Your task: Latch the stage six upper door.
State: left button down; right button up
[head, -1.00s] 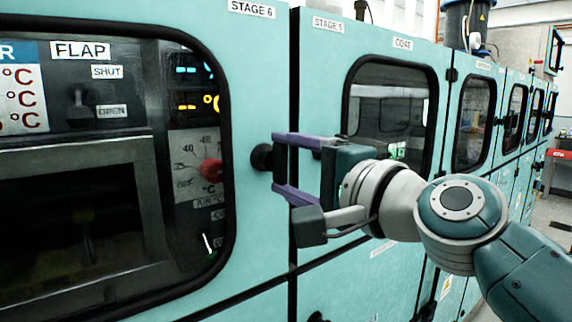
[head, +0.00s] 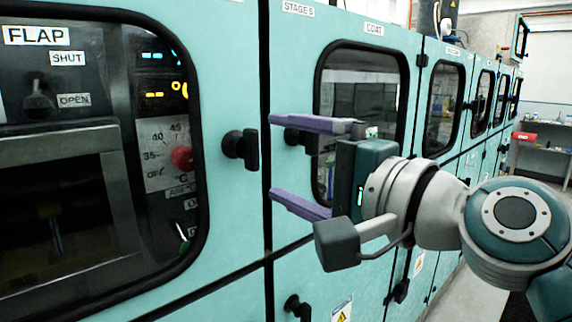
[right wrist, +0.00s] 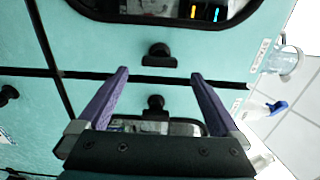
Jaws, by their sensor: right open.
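The stage six upper door (head: 225,60) is at the left of the head view, with a dark window. It looks flush with the panel beside it. Its black latch handle (head: 240,147) stands near the door's right edge, its bar upright. My right gripper (head: 270,156) is open and empty, its purple fingers just right of the handle, apart from it. In the right wrist view the latch handle (right wrist: 158,55) shows beyond the open fingertips (right wrist: 159,73). My left gripper is not in view.
The stage five door (head: 298,60) adjoins on the right, with its own black handle partly behind my fingers; this handle (right wrist: 155,105) shows between the fingers in the right wrist view. A lower handle (head: 297,307) sits below. More cabinet doors recede right.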

jog(key=shift+v, duration=2.1)
jog(key=s+d+f+n+g+h, duration=0.3)
jog(key=s+f+n+g, duration=0.15)
jog(key=s+f, duration=0.45)
jog(key=s+d+f+n+g+h, duration=0.35)
jog(key=s+f+n, duration=0.25)
jog(key=s+f, duration=0.3)
jog(key=s+d+f+n+g+h, duration=0.1)
jog(key=s+d+n+g+h, duration=0.15)
jog(key=s+d+h, duration=0.4)
notch_tip(320, 180, up, 31)
jog(key=s+y+p, duration=0.1)
jog(key=y+p, duration=0.1)
jog(key=p, duration=2.9)
jog(key=shift+s+a+r+y, duration=0.15)
jog(key=shift+s+a+y, duration=0.2)
jog(key=shift+a, duration=0.15)
jog(key=shift+g, duration=0.25)
